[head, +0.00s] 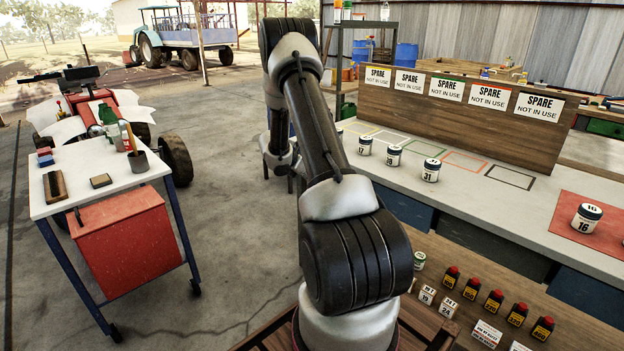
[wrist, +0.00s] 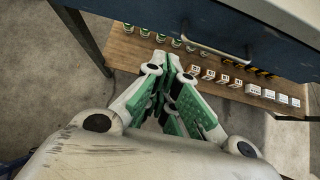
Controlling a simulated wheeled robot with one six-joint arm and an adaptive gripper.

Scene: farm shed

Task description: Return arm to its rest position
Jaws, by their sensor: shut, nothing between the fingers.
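My gripper (wrist: 170,64) shows in the wrist view with its green-padded fingers together and nothing held between them. It points toward a low wooden shelf (wrist: 128,45) under the workbench, with bare concrete floor beneath. In the head view my arm rises in the middle of the picture, bends at the top and comes down on its far side. The gripper itself cannot be made out there, as the arm covers that area.
Right of my arm stands a workbench (head: 470,200) with numbered jars, including jar 16 (head: 586,218) on a red mat (head: 563,208), and a board with SPARE signs (head: 464,120). Bottles and boxes fill the lower shelf. A white-topped cart (head: 80,202) stands left; floor between is clear.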

